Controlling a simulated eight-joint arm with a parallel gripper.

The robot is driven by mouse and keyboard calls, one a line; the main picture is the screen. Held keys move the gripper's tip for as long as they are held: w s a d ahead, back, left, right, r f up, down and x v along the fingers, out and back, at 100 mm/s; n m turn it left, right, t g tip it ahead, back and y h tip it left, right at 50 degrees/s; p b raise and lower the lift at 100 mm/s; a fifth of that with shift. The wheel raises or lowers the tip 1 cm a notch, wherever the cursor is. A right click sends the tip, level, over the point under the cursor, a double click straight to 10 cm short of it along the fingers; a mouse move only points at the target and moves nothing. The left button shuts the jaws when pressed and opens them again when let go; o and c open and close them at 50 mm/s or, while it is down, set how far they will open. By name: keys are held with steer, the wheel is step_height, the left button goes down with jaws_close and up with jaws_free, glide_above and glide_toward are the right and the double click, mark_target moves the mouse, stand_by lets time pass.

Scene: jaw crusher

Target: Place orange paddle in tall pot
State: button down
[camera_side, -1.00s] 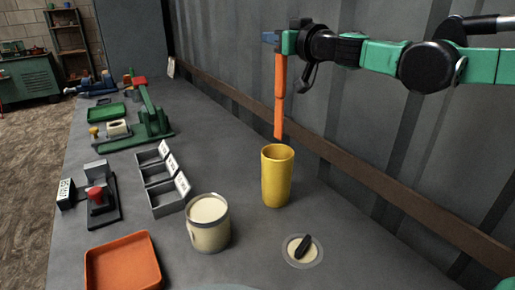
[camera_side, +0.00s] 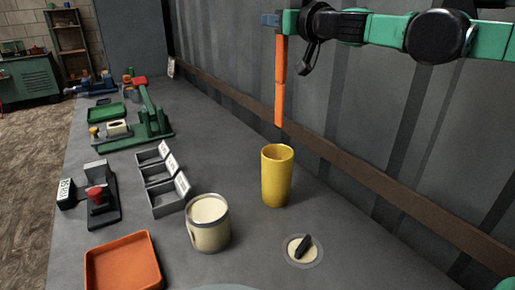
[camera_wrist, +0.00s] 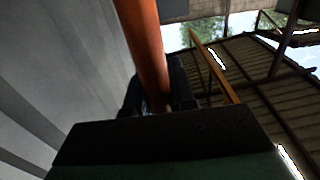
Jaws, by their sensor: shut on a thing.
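The orange paddle (camera_side: 279,85) hangs upright, long and thin, from my gripper (camera_side: 281,24) in the side view. My gripper is shut on its upper end. In the wrist view the paddle (camera_wrist: 143,40) runs up from the dark jaws, close to the camera. The tall yellow pot (camera_side: 276,178) stands on the bench below the paddle. The paddle's lower tip is above the pot's rim, apart from it, and appears roughly over the opening. The inside of the pot is mostly hidden.
A wide cream pot (camera_side: 208,228) stands left of the tall pot. A round dial (camera_side: 303,250) is at the front right. Grey bins (camera_side: 160,181) and an orange tray (camera_side: 123,266) lie to the left. A ribbed wall (camera_side: 390,110) rises behind.

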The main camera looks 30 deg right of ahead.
step_height(320, 180, down, 17)
stand_by(0.9)
steer(key=c, duration=0.7)
jaws_free()
steer(key=shift+o, duration=0.2)
steer(key=shift+s, duration=0.1)
glide_toward(283, 115)
steer(key=w, duration=0.2)
steer(key=shift+w, duration=0.4)
